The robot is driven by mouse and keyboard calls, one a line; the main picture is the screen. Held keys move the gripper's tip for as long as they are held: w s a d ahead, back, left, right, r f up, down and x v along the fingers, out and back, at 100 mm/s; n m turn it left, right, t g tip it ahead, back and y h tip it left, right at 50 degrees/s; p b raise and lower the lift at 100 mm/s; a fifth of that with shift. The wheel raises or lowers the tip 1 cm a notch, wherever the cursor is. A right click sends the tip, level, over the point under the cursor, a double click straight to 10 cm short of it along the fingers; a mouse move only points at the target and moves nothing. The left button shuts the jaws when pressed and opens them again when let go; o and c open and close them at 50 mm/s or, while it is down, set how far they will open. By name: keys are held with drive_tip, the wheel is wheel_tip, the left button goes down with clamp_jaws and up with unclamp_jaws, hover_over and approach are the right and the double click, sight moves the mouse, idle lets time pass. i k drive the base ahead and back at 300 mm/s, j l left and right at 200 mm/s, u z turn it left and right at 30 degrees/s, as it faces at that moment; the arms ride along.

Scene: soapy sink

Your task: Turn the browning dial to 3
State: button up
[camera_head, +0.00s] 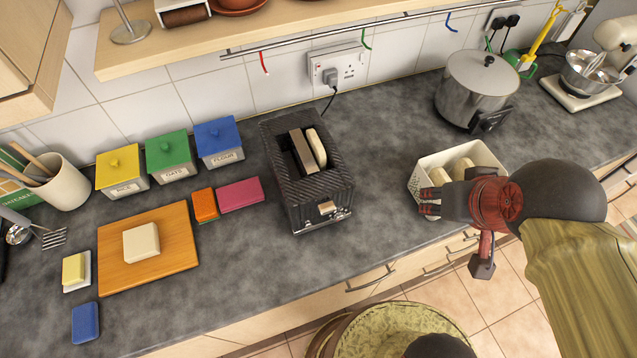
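A dark, carbon-patterned toaster (340,190) stands on the counter near the middle of the view. A slice of bread (317,147) stands upright in its slot. A pale lever (327,207) and small silvery controls (330,223) show low on its front. The browning dial and its numbers are too small to make out. My gripper (428,202) is to the right of the toaster, apart from it, with its fingers pointing left. It overlaps the white bread box in the picture. I cannot tell whether its fingers are open or shut.
The white box (415,183) holds several pale bread pieces. A steel pot (478,85) stands behind it. Left of the toaster are sponges (240,195), canisters (168,158) and a wooden board (175,262) with a pale block. The counter in front of the toaster is clear.

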sight(338, 216)
drive_tip(key=k+j+u, duration=0.15)
drive_tip(key=k, duration=0.25)
drive_tip(key=k+j+u, duration=0.1)
drive_tip(key=k+j, duration=0.25)
